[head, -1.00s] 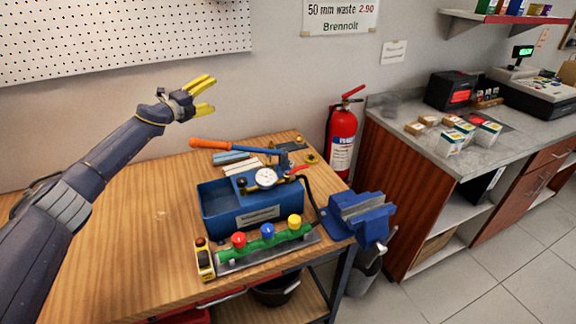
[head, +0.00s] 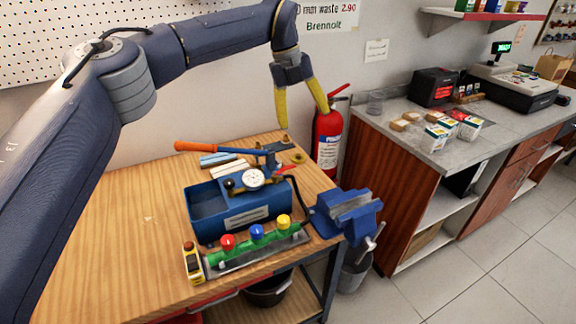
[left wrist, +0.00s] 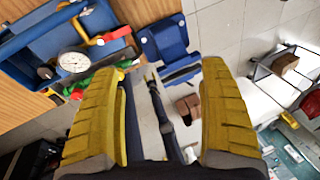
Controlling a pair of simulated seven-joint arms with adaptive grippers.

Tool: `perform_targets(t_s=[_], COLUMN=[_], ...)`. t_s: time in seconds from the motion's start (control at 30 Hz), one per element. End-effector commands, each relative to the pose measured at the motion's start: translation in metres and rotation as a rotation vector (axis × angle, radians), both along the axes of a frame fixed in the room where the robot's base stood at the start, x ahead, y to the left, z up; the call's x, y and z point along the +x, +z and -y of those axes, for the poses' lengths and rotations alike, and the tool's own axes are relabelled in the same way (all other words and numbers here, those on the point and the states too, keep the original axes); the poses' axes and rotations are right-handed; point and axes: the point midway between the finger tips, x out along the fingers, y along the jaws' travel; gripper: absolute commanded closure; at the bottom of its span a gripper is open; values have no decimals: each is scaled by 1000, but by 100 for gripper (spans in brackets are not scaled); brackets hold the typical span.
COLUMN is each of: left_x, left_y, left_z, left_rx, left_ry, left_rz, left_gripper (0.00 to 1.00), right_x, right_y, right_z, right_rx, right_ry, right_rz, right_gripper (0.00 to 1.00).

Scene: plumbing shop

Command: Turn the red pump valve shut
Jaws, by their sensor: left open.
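The blue test pump (head: 240,212) stands on the wooden bench, with a round gauge (head: 253,179) and an orange-gripped lever (head: 205,147). Its red valve handle (left wrist: 117,35) shows in the left wrist view at upper left, beyond the left finger. My left gripper (head: 302,117) is open and empty, pointing down above the back right of the bench, higher than the pump. Its yellow fingers also frame the left wrist view (left wrist: 165,75). My right gripper is not in view.
A blue vise (head: 345,215) sits at the bench's right corner. A fire extinguisher (head: 328,140) stands behind. The bench's left side is clear.

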Motion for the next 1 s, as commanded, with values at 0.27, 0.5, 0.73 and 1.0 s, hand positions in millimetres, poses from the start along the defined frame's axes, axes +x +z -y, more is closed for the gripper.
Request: perform_targets(t_s=[0.27, 0.5, 0.73, 1.0], left_x=[4, 4, 4, 3], left_y=[8, -9, -49, -99], left_z=[-56, -61, -61, -60], left_rx=[254, 276, 273, 272], left_ry=[224, 245, 243, 242], left_rz=[12, 12, 10, 10], left_gripper=[22, 22, 22, 22], right_x=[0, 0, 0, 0], right_y=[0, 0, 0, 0], right_z=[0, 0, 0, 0], right_rx=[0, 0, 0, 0], right_ry=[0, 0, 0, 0], right_rz=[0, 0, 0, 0], right_gripper=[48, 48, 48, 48])
